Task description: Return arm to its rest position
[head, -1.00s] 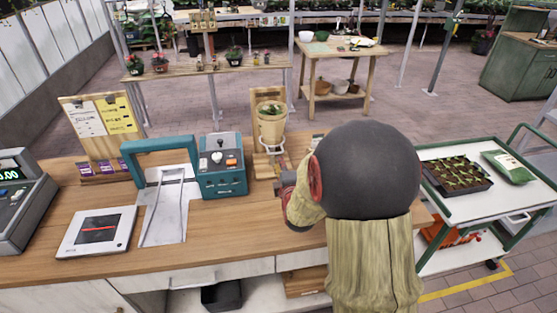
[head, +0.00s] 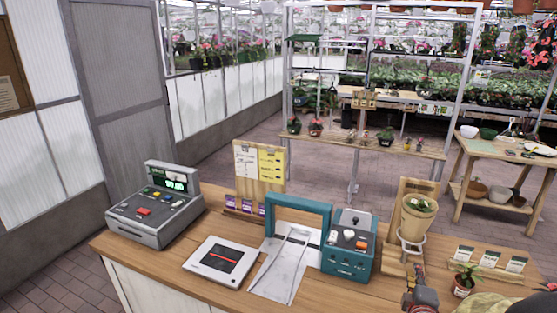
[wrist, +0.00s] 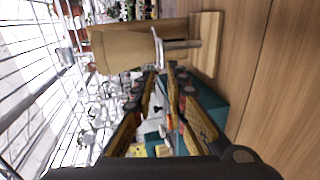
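My gripper shows in the wrist view (wrist: 163,74), with its two dark and orange fingers reaching forward. A gap with background shows between them and they hold nothing, so it looks open. Past the fingers are the teal machine and the tan pot on its wooden stand. In the head view only a red and dark part of my arm's end shows at the bottom edge, right of the teal machine (head: 350,248). The fingertips cannot be made out there.
The wooden counter (head: 225,285) carries a cash register (head: 155,208), a white scale (head: 220,260), a teal frame (head: 298,208), a sign board (head: 258,172), a potted plant on a stand (head: 417,218) and a small pot (head: 464,283). A work table (head: 500,150) stands beyond.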

